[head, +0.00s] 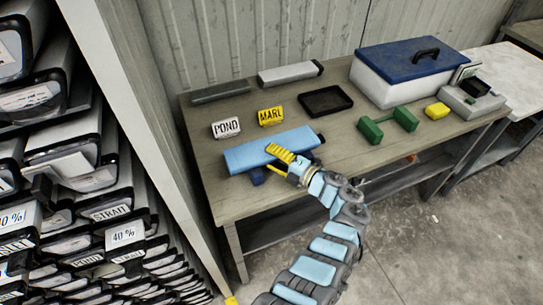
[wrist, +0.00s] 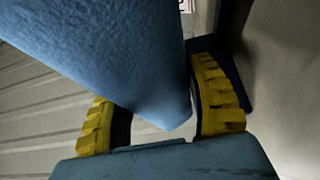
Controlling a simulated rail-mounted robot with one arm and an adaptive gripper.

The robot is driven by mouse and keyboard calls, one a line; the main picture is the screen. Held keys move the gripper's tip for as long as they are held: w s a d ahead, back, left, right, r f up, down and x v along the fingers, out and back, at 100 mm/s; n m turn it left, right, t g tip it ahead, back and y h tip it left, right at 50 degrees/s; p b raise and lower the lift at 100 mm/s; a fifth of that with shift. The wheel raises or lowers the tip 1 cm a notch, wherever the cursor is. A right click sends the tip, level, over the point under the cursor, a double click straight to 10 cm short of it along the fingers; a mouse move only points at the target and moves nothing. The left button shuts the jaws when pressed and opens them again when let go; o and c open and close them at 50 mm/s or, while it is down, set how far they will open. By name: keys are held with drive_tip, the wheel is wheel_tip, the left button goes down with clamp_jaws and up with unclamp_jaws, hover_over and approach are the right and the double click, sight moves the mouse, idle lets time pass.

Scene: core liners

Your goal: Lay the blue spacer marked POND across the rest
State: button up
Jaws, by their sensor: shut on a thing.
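A long light blue spacer (head: 262,149) with a dark end lies lengthwise over the bench's left front. In the wrist view the blue spacer (wrist: 120,50) fills the space between the yellow fingers (wrist: 165,112). A dark blue piece (head: 258,176) shows below the spacer, mostly hidden; it may be the rest. I cannot tell whether the spacer touches it. A white card reading POND (head: 226,127) stands just behind the spacer. I can read no marking on the spacer itself.
A yellow MARL card (head: 271,116), a black tray (head: 325,101), a green two-block piece (head: 388,125) and a yellow block (head: 437,110) stand on the bench (head: 225,197). A blue-lidded box (head: 390,88) is at the back right. A liner rack (head: 125,150) rises at left.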

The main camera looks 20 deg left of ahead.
drive_tip(key=o, duration=1.2)
